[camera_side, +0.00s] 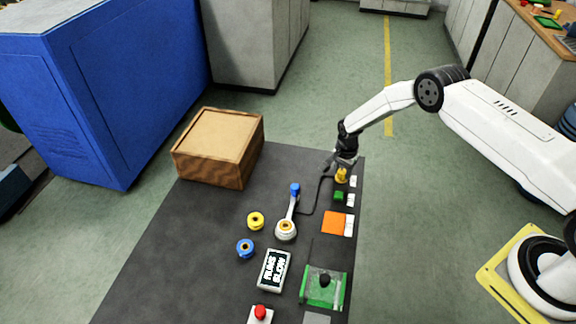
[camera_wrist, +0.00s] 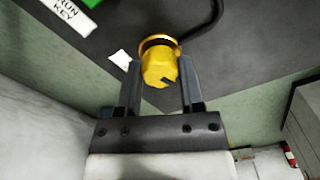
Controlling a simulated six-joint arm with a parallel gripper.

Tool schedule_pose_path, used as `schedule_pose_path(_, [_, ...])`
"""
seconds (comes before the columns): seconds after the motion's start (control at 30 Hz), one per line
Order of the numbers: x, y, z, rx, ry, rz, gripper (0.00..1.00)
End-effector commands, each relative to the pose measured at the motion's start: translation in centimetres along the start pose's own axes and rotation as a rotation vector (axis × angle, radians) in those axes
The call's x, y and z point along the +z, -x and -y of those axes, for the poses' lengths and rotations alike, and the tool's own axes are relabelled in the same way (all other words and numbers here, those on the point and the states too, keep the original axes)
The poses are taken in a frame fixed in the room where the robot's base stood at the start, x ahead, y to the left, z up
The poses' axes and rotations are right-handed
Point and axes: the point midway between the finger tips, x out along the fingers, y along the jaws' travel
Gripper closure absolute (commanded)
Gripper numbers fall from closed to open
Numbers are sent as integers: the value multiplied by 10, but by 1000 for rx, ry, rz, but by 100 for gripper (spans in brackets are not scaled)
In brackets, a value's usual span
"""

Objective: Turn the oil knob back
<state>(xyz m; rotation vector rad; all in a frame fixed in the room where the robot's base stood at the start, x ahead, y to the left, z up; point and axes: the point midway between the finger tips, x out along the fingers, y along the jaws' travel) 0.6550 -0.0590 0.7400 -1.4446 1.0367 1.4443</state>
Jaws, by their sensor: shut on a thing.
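The oil knob is a yellow faceted knob (camera_wrist: 158,67) with a dark mark on its face. It sits at the far right edge of the dark table, and it also shows in the side view (camera_side: 341,175). My gripper (camera_wrist: 159,85) has one finger on each side of the knob and is shut on it. In the side view my gripper (camera_side: 343,163) comes down onto the knob from above and hides its upper part. The exact turn angle of the knob is hard to tell.
Near the knob are a green block (camera_side: 338,196), white labels (camera_side: 353,182) and an orange square (camera_side: 334,223). A lever with a blue tip (camera_side: 295,189) stands to the left. A wooden box (camera_side: 219,147) sits at the back left. A dark cable runs beside the knob.

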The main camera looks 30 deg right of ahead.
Motion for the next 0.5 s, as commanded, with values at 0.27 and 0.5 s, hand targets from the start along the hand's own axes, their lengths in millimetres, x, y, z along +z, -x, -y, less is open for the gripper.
schedule_pose_path(0.27, [0,0,0,0,208,-1,100])
schedule_pose_path(0.5, [0,0,0,0,435,-1,100])
